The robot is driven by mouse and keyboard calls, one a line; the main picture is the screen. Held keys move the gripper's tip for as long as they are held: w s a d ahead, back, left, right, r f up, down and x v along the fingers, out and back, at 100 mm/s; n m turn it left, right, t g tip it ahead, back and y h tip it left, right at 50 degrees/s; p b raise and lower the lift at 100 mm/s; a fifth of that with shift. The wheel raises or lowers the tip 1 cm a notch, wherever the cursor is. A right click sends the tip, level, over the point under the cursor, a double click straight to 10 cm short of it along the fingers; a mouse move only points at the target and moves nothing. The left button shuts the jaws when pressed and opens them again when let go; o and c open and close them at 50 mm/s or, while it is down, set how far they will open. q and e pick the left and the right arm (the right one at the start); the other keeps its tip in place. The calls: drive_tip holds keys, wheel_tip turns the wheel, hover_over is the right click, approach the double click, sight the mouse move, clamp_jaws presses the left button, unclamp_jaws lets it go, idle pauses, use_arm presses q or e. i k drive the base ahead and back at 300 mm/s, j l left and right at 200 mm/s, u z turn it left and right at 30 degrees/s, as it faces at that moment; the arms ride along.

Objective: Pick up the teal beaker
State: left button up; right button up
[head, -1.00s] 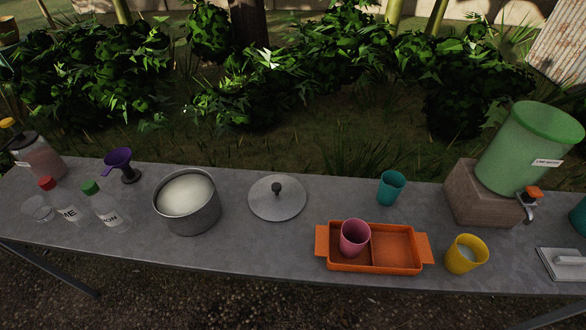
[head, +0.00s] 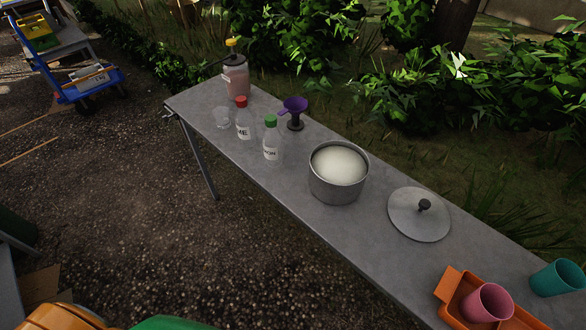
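The teal beaker (head: 556,279) stands on the grey table at the lower right of the head view, partly cut by the frame edge. It is behind and to the right of an orange tray (head: 449,289). A pink beaker (head: 487,303) stands in the tray. Neither of my grippers is in view.
The long grey table (head: 372,226) also holds a pot lid (head: 419,215), a steel pot (head: 337,184) of white contents, a purple funnel (head: 294,106), bottles with red (head: 243,123) and green (head: 270,143) caps, and a pump jar (head: 236,80). Gravel ground (head: 150,200) lies open to the left.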

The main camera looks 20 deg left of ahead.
sight(563, 276)
drive_tip(key=z, duration=1.75)
drive_tip(key=l, duration=0.15)
drive_tip(key=i+u, duration=0.05)
